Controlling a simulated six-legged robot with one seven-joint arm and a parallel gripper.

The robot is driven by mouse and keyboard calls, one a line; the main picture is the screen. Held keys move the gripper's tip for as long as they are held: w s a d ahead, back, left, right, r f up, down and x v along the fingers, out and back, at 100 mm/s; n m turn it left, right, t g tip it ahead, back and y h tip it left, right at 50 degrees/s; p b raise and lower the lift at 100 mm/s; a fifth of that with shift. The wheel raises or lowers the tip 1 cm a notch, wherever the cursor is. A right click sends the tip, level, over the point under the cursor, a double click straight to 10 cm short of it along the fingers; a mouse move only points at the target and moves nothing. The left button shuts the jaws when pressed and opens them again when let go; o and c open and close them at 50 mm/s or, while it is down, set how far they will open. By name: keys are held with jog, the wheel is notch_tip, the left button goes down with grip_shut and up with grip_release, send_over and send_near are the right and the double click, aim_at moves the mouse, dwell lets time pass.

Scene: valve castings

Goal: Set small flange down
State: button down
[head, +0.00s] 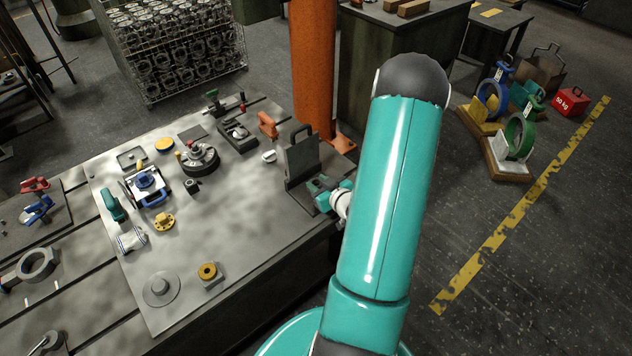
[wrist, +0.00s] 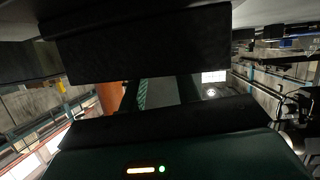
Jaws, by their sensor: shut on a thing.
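My gripper (head: 324,188) is at the right edge of the grey worktable, beside the foot of a dark upright plate with a handle (head: 300,158). In the wrist view its dark jaws lie across the picture, with a narrow gap (wrist: 165,92) between them. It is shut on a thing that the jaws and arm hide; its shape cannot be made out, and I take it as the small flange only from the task. A yellow flanged part (head: 163,221) and a grey round flange with a hub (head: 160,288) lie on the tabletop, apart from my gripper.
The worktable (head: 235,240) has bare room at its middle and front right. A ring on a block (head: 208,272), a blue-handled valve (head: 148,184) and a dark round casting (head: 199,158) stand on it. An orange column (head: 312,65) rises behind.

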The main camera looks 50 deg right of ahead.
jog(key=shift+w+a+f, duration=0.1)
jog(key=shift+w+f, duration=0.05)
jog(key=shift+w, duration=0.35)
jog(key=shift+s, duration=0.35)
jog(key=shift+w+f, duration=0.2)
jog(key=shift+f, duration=0.4)
jog(key=c, duration=0.7)
grip_release()
jog(key=shift+c, duration=0.2)
jog(key=shift+r, duration=0.1)
